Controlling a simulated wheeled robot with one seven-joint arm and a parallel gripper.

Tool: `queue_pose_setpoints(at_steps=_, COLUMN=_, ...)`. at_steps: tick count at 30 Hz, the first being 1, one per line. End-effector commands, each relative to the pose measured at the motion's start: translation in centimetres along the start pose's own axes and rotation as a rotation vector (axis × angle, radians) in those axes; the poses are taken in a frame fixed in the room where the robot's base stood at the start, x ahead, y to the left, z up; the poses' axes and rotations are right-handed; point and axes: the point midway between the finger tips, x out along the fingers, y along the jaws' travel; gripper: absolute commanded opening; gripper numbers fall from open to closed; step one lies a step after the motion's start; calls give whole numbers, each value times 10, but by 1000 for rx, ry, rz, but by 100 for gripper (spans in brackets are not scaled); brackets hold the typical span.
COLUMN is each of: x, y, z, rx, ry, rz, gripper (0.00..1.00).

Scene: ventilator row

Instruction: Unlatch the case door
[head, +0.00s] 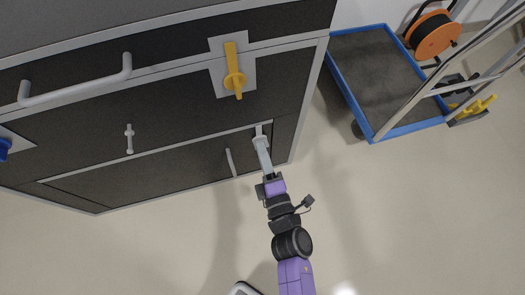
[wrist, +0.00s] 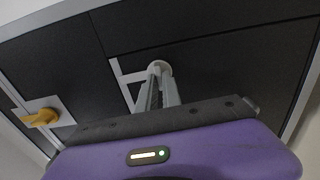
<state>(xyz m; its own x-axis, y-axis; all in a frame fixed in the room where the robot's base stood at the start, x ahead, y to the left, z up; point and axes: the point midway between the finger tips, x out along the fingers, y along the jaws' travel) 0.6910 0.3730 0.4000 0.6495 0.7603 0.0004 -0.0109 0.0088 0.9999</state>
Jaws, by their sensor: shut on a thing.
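A dark case with pale trim fills the upper left of the head view. My gripper (head: 260,139) reaches up to the lower right of its front. In the wrist view the fingers (wrist: 158,80) are shut on a small pale round knob (wrist: 159,66) at the edge of a dark panel. The fingers hide most of the knob, so its turn cannot be told. The lower case door (head: 170,168) looks flush with the frame, with a slim pale handle (head: 230,162) left of my gripper.
A yellow lever (head: 235,72) on a pale plate sits higher up; it also shows in the wrist view (wrist: 42,117). A bar handle (head: 76,82) and a small pale handle (head: 129,138) are further left. A blue-edged cart (head: 386,132) with an orange reel (head: 434,36) stands right. Floor in front is mostly clear.

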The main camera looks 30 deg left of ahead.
Motion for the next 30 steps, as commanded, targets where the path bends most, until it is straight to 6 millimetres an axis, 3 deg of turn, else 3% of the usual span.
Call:
queue_pose_setpoints(at_steps=8, x=0, y=-1, z=0, rx=-4, ry=0, rz=-3, gripper=0)
queue_pose_setpoints(at_steps=9, x=0, y=-1, z=0, rx=-4, ry=0, rz=-3, gripper=13)
queue_pose_setpoints(at_steps=12, x=0, y=-1, z=0, rx=-3, ry=0, rz=-2, gripper=31)
queue_pose_setpoints(at_steps=23, x=-3, y=0, z=0, rx=-1, ry=0, rz=-1, gripper=31)
queue_pose_setpoints(at_steps=30, x=-37, y=1, z=0, rx=-1, ry=-2, rz=-5, gripper=31)
